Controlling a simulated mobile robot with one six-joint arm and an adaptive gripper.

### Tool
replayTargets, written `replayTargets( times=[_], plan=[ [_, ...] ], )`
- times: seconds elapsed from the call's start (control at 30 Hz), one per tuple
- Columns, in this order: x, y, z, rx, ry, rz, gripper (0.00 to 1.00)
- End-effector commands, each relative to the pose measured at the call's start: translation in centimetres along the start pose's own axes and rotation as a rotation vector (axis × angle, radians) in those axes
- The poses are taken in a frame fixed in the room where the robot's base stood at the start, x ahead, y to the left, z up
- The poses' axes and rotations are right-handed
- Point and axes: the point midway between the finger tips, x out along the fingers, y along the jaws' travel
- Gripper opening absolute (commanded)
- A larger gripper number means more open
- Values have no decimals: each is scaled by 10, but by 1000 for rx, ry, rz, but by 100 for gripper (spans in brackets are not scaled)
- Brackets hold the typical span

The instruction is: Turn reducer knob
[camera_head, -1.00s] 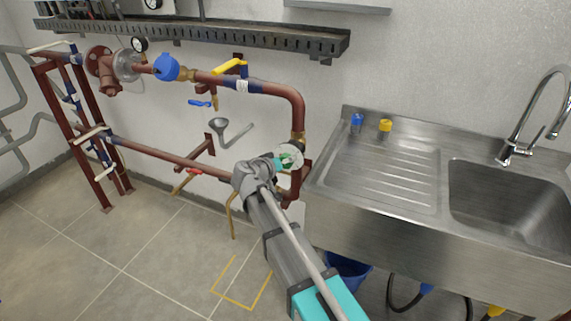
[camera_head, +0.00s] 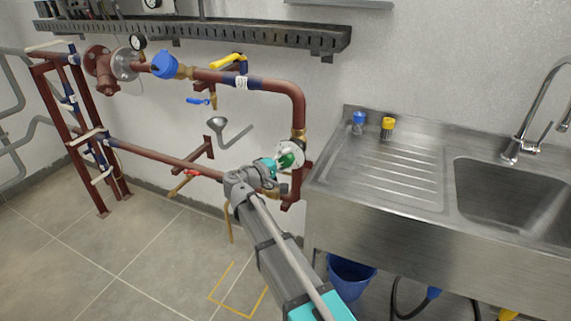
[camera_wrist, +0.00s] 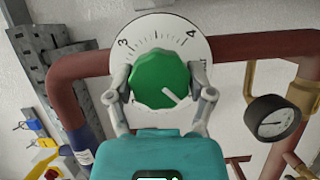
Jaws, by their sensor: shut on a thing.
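The reducer knob is green with a white pointer line. In the wrist view the knob (camera_wrist: 160,79) sits in front of a white round dial (camera_wrist: 157,36) marked 3 and 4, and its pointer line slants to the lower right. My gripper (camera_wrist: 160,98) is shut on the knob, with one grey finger on each side of it. In the head view the gripper (camera_head: 275,165) reaches the knob (camera_head: 289,159) on the red pipe, left of the sink. The white dial (camera_head: 293,148) shows behind it. Part of the dial is hidden by the knob and fingers.
Red pipes (camera_head: 240,81) surround the dial. A pressure gauge (camera_wrist: 272,118) hangs at right in the wrist view. The steel sink (camera_head: 340,215) stands close on the right, with a blue bucket (camera_head: 350,272) below. Open floor (camera_head: 110,265) lies at left.

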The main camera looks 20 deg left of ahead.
Motion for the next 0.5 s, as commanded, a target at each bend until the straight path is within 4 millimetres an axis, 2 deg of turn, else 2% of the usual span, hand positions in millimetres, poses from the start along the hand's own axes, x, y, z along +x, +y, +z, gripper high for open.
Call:
replayTargets(
  times=[0.5],
  plan=[
    [0,0,0,-80,0,31,21]
  ],
)
